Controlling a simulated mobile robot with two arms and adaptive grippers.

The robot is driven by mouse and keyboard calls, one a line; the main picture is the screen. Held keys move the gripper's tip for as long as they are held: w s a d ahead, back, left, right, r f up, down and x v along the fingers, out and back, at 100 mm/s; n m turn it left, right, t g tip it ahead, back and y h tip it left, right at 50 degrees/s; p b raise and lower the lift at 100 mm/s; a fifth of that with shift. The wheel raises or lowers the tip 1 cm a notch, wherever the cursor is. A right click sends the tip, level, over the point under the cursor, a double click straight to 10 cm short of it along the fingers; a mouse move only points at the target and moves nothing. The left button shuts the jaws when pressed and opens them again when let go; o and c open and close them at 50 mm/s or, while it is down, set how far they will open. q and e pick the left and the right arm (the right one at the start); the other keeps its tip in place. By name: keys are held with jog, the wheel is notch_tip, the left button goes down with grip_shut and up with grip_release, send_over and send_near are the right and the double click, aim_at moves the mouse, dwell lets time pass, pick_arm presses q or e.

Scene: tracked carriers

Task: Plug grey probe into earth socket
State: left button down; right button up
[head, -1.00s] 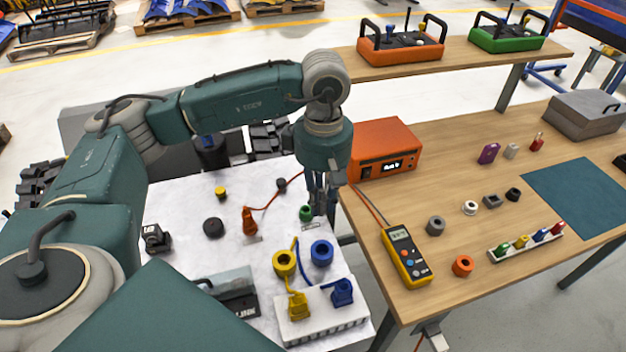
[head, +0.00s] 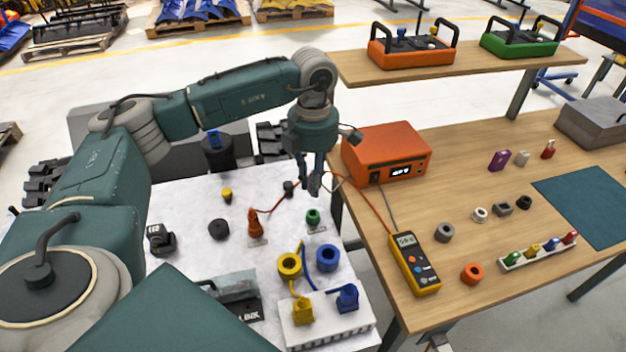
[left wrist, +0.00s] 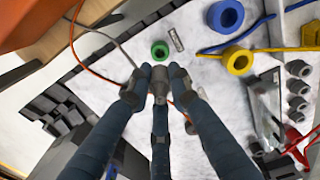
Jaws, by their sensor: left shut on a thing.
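The grey probe (left wrist: 160,84) is held between the fingertips of my left gripper (head: 314,186), which is shut on it. In the left wrist view the probe points away from the camera, and a grey cable seems to run from it to the upper left. The green ring-shaped socket (head: 313,216), which I take for the earth socket, stands on the pale bench top beside a small label plate. It also shows in the left wrist view (left wrist: 160,50), just beyond the probe and apart from it. My right gripper is not in view.
An orange-red plug (head: 254,224) with a red cable stands left of the green socket. Yellow (head: 289,265) and blue (head: 327,258) rings stand nearer, before a white connector block (head: 325,325). The orange box (head: 388,150) and yellow meter (head: 413,262) are on the wooden table.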

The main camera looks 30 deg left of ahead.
pick_arm(q)
jog(key=shift+f+b, duration=0.4)
jog(key=shift+f, duration=0.3)
notch_tip(320, 180, down, 3)
jog(key=shift+f+b, duration=0.1)
jog(key=shift+b, duration=1.05)
jog(key=shift+f+b, duration=0.3)
jog(key=shift+f, duration=0.1)
jog(key=shift+f, duration=0.1)
jog(key=shift+f+b, duration=0.65)
jog(key=shift+f, duration=0.1)
jog(key=shift+f, duration=0.1)
